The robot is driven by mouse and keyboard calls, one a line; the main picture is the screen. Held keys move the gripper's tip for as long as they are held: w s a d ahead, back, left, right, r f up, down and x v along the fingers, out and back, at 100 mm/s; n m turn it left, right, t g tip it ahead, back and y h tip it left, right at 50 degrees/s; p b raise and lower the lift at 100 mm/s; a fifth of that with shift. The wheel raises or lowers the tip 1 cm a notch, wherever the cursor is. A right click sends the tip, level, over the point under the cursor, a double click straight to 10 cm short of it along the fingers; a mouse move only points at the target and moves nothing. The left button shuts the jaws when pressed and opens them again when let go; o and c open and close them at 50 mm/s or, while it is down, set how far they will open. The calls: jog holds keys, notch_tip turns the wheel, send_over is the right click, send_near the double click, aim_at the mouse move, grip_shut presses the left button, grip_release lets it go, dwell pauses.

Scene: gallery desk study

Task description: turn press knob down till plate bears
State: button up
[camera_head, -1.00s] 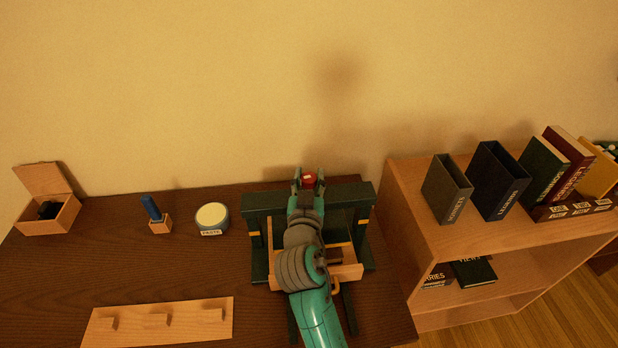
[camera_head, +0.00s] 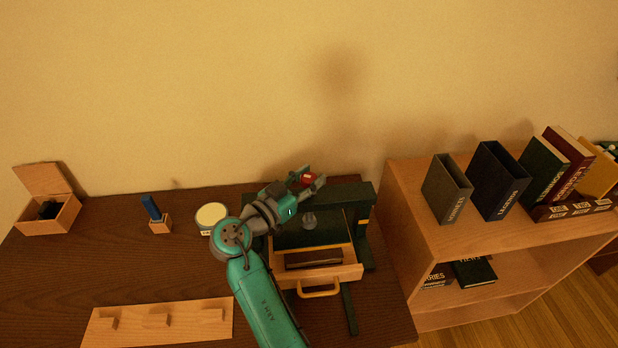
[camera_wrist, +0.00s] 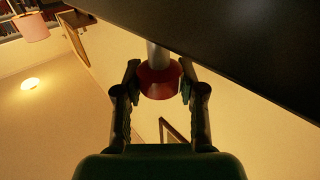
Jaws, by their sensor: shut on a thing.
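The press is a dark green frame (camera_head: 358,192) on the desk with a dark plate (camera_head: 330,229) under its top beam. A light wooden drawer (camera_head: 348,271) with a loop handle stands in its lower part. The red press knob (camera_head: 307,178) is at the top of the frame. My gripper (camera_head: 305,181) comes in from the left and is shut on the knob. In the wrist view the red knob (camera_wrist: 159,80) sits on a grey shaft between the two fingers of my gripper (camera_wrist: 159,88). The plate's underside is hidden, so I cannot tell whether it bears on anything.
A paste tub (camera_head: 212,214), a blue-handled tool in a wooden block (camera_head: 161,226) and an open wooden box (camera_head: 48,215) stand left. A wooden peg board (camera_head: 158,322) lies at the front left. A bookshelf (camera_head: 433,243) stands right of the desk.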

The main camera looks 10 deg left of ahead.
jog(key=shift+f+m+g+h, duration=0.1)
jog(key=shift+m+g+h, duration=0.2)
jog(key=shift+h, duration=0.1)
jog(key=o, duration=1.2)
jog(key=shift+c, duration=0.2)
jog(key=v, duration=1.2)
